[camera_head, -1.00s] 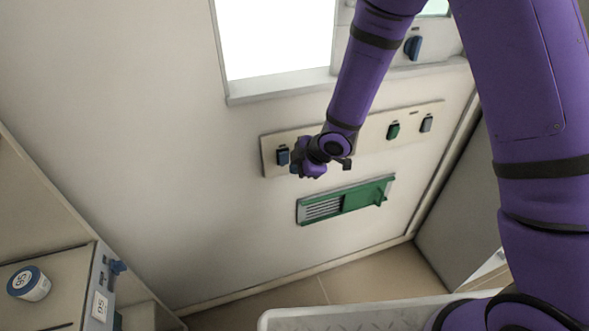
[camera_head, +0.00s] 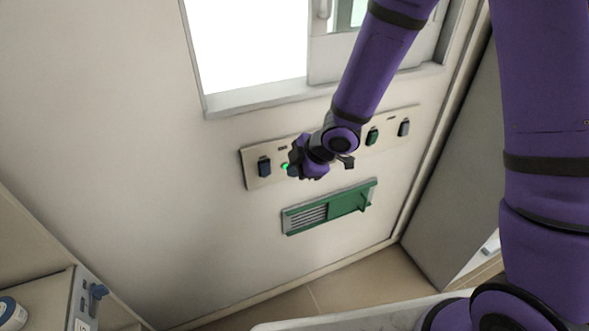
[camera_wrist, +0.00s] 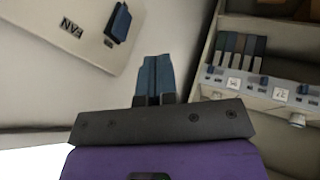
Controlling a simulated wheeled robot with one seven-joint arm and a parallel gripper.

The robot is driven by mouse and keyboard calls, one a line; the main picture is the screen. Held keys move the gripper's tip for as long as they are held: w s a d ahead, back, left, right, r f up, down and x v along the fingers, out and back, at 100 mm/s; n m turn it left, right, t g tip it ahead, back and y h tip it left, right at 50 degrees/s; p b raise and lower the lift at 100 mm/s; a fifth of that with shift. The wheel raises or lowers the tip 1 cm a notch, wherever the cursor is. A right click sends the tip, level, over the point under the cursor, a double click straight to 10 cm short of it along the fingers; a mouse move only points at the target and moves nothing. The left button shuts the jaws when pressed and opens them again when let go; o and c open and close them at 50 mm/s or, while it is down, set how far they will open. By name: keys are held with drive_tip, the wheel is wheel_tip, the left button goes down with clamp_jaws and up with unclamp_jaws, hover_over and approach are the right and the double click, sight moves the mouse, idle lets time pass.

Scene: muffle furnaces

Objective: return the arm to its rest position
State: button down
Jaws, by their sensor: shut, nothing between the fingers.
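My gripper (camera_head: 294,170) is in front of the wall switch panel (camera_head: 257,182) in the head view, partly hidden by my own wrist. In the wrist view its two blue fingers (camera_wrist: 154,78) are together and empty. A dark blue rocker switch (camera_head: 265,167) on the panel is just left of my gripper. A similar blue switch (camera_wrist: 119,24) shows in the wrist view beside a label that looks like "FAN". My purple arm reaches down from the upper right. Whether the gripper touches the panel cannot be told.
A green light (camera_head: 285,166) glows beside my gripper. A green vent slider (camera_head: 348,201) is below the panel and a bright window (camera_head: 250,50) above. A green switch (camera_head: 372,137) and a grey switch (camera_head: 404,128) are at right. A shelf unit (camera_wrist: 212,75) with a labelled control strip shows in the wrist view.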

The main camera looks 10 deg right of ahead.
drive_tip(key=s+d+r+m+t+h, duration=0.3)
drive_tip(key=d+r+m+h, duration=0.5)
drive_tip(key=d+r, duration=1)
drive_tip(key=s+d+r+m+g+y, duration=0.1)
drive_tip(key=s+d+r+m, duration=0.1)
drive_tip(key=s+r+m, duration=0.4)
drive_tip(key=s+d+r+m+y, duration=0.1)
drive_tip(key=s+r+m, duration=0.5)
drive_tip(key=s, duration=0.8)
drive_tip(key=shift+s+d+g, duration=0.2)
drive_tip(key=shift+d+g, duration=0.2)
drive_tip(key=shift+d, duration=0.35)
